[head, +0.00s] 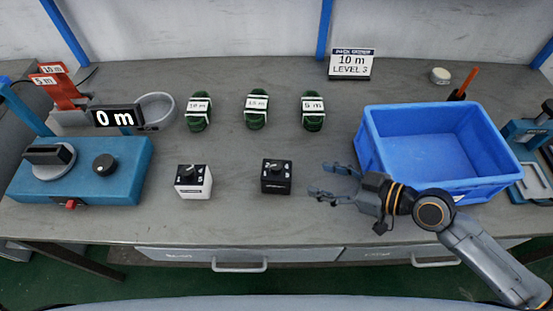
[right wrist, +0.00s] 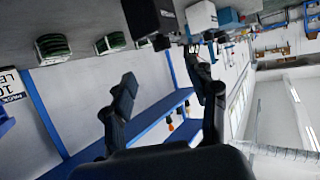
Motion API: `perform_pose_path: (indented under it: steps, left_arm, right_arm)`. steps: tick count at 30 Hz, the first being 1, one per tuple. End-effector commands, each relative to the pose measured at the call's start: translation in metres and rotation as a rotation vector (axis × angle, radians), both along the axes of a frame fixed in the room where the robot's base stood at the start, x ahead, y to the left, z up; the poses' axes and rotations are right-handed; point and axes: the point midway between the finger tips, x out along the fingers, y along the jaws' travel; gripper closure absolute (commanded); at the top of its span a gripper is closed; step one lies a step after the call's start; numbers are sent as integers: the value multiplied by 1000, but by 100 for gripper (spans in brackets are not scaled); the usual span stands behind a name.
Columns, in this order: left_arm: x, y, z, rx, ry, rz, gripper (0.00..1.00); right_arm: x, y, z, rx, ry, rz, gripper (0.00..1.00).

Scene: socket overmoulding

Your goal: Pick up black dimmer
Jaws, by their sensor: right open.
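The black dimmer (head: 276,177) is a small black box with a knob and white marks on top. It sits upright on the grey table in the head view, right of a similar white dimmer (head: 194,181). My right gripper (head: 318,184) is open and empty, just right of the black dimmer and apart from it, with its fingers pointing left. In the right wrist view the black dimmer (right wrist: 150,17) shows at the top, beyond the open fingers (right wrist: 165,90), with the white dimmer (right wrist: 201,17) behind it. My left gripper is not in view.
A blue crate (head: 375,158) stands right of the black dimmer, close behind my right gripper. Several green cable coils (head: 256,110) lie farther back. A blue measuring machine (head: 120,180) stands at left, and a sign (head: 351,64) at the back. The table in front of the dimmers is clear.

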Motion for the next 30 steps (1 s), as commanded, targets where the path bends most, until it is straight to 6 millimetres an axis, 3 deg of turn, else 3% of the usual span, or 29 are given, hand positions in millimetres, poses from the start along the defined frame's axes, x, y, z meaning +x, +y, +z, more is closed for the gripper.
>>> perform_pose_path:
  steps: [6,16,23,30]
  left_arm:
    - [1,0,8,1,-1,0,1]
    - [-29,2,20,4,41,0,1]
    - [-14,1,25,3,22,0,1]
    - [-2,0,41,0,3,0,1]
  right_arm:
    - [9,14,1,14,-7,4,42]
    - [38,60,-22,12,-8,4,42]
    - [45,72,-29,9,-6,5,42]
    - [60,99,-42,10,-6,4,42]
